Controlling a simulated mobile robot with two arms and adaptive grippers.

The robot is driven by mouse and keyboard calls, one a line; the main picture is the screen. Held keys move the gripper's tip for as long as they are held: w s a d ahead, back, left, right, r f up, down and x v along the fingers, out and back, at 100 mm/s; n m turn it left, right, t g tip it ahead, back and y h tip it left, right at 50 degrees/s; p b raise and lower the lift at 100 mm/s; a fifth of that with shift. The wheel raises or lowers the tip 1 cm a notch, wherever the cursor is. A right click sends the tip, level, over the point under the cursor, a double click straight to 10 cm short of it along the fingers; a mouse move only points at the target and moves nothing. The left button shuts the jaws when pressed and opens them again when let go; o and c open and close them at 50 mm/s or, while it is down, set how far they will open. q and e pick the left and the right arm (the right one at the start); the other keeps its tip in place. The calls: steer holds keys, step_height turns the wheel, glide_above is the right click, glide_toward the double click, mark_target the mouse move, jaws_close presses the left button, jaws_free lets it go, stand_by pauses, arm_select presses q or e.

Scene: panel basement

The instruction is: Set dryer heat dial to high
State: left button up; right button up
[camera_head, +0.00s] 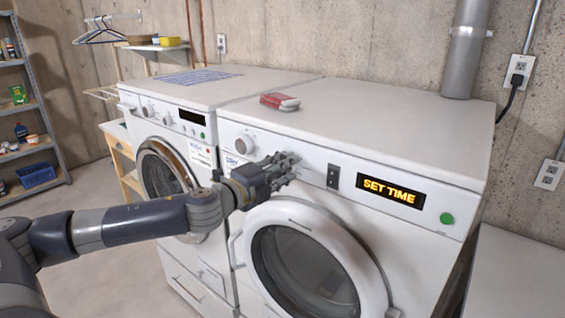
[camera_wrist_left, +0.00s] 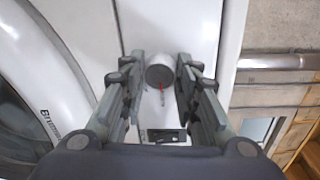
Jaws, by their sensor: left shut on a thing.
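The dryer (camera_head: 330,110) is the right-hand white machine, with a front control panel. My left gripper (camera_head: 284,166) is at this panel, shut on a dial that its fingers hide in the head view. In the left wrist view the grey round dial (camera_wrist_left: 160,71) sits between the fingertips of the left gripper (camera_wrist_left: 161,80). A red mark at the dial points down the picture, towards a dark switch (camera_wrist_left: 165,135). Any heat labels are too small to read. Another round knob (camera_head: 245,144) is left of the gripper. My right gripper is not in view.
The panel also has a dark switch (camera_head: 333,177), a display (camera_head: 391,191) reading SET TIME and a green button (camera_head: 447,218). The round dryer door (camera_head: 372,250) is just below the gripper. A red and white item (camera_head: 280,101) lies on top.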

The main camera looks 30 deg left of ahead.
arm_select(q)
steer(key=shift+d+f+m+y+p, duration=0.15)
steer(key=shift+m+p, duration=0.95)
steer(key=shift+m, duration=1.15)
steer(key=shift+a+m+y+p, duration=0.1)
steer(key=shift+m+y+p, duration=0.15)
steer(key=shift+m+p, duration=1.4)
steer(key=shift+m+b, duration=0.6)
steer(key=shift+m, duration=0.1)
steer(key=o, duration=1.1)
steer(key=shift+s, duration=0.1)
steer(key=s, duration=1.2)
steer(key=shift+r, duration=0.3)
steer(key=shift+w+a+f, duration=0.1)
steer(key=shift+a, duration=0.1)
